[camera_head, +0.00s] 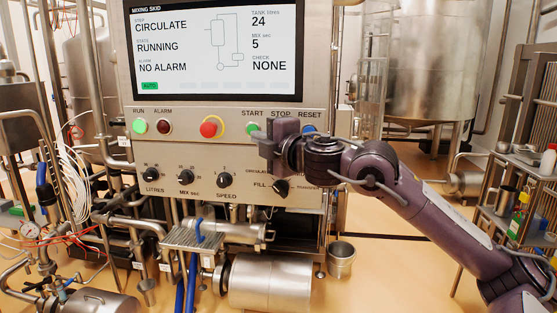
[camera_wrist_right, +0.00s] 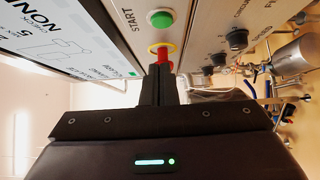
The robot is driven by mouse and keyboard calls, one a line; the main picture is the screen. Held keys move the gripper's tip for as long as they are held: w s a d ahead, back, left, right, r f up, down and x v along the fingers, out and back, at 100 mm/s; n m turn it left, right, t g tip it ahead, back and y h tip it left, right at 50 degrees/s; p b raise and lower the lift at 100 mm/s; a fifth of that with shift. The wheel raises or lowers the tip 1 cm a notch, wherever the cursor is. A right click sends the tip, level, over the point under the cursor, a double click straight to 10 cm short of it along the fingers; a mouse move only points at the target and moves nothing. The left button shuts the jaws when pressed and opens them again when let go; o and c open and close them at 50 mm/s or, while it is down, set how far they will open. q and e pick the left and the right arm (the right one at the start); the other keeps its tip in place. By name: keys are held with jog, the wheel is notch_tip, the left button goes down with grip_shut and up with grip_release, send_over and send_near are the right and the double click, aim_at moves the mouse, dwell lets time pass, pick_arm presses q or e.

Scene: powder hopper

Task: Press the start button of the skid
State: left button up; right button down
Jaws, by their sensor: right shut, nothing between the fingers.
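The button also shows in the right wrist view (camera_wrist_right: 160,18), clear of the fingertips. My right gripper (camera_head: 266,146) is shut and empty, in front of the panel at the START button's lower right. In the wrist view its closed fingers (camera_wrist_right: 158,72) point at the panel, with the red button (camera_wrist_right: 163,54) and its yellow ring behind their tips. The STOP button is hidden behind my gripper. My left gripper is out of view.
The screen (camera_head: 213,50) reads CIRCULATE, RUNNING, NO ALARM. The green RUN lamp (camera_head: 139,126) looks lit; the ALARM lamp (camera_head: 164,126) is dark red. A blue RESET button (camera_head: 309,130) lies right of the gripper. Knobs (camera_head: 186,177) sit below; pipes and a metal cup (camera_head: 341,260) stand lower.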

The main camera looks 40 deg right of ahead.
jog(key=s+b, duration=0.3)
jog(key=s, duration=0.3)
jog(key=shift+s+a+f, duration=0.15)
dwell(0.7)
